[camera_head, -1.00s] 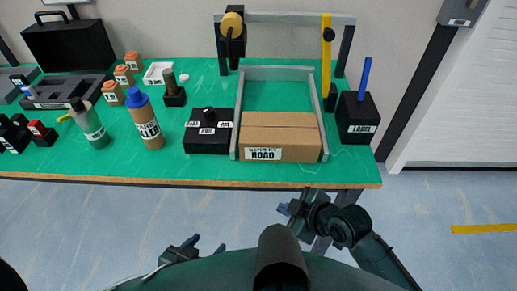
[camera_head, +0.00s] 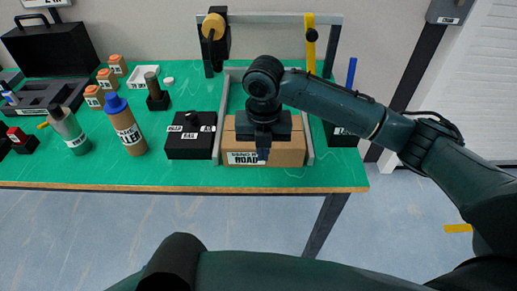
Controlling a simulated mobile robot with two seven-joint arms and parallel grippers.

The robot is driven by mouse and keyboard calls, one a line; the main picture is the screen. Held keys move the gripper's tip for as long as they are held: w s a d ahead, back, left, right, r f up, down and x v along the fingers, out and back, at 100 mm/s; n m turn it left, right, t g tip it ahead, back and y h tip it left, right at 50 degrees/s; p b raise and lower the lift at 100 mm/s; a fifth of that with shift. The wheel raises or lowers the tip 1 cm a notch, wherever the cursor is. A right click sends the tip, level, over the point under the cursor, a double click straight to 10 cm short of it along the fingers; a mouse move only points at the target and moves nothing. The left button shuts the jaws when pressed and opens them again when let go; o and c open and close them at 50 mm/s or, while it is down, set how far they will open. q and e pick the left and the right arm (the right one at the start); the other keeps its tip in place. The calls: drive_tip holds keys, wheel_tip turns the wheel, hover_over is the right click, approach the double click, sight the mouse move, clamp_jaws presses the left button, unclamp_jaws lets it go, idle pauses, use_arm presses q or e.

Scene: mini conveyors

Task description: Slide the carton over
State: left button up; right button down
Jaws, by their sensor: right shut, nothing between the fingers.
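The brown carton (camera_head: 290,154) lies at the front of the green table, between two grey side rails (camera_head: 218,141). A white label is on its front face. My right gripper (camera_head: 263,153) is shut and empty, pointing down in front of the carton's front face. It hides the carton's middle and part of its label. I cannot tell whether the fingertips touch the carton. My left gripper does not show.
A black box (camera_head: 190,148) stands just left of the rails, and a labelled black holder with a blue stick (camera_head: 351,73) stands to the right. Left of these are a brown bottle with a blue cap (camera_head: 126,130) and a grey-green bottle (camera_head: 69,132). A grey frame (camera_head: 270,18) rises behind.

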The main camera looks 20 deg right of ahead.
sight(291, 153)
wheel_tip(291, 153, down, 8)
drive_tip(key=shift+r, duration=0.2)
drive_tip(key=shift+w+d+f, duration=0.1)
drive_tip(key=shift+w+d, duration=0.05)
drive_tip(key=shift+w, duration=0.4)
drive_tip(key=shift+w+d+f, duration=0.1)
drive_tip(key=shift+w+d, duration=0.05)
drive_tip(key=shift+w, duration=0.35)
drive_tip(key=shift+w+d, duration=0.2)
drive_tip(key=shift+w, duration=0.65)
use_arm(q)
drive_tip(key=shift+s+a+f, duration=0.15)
use_arm(e)
drive_tip(key=shift+w, duration=0.1)
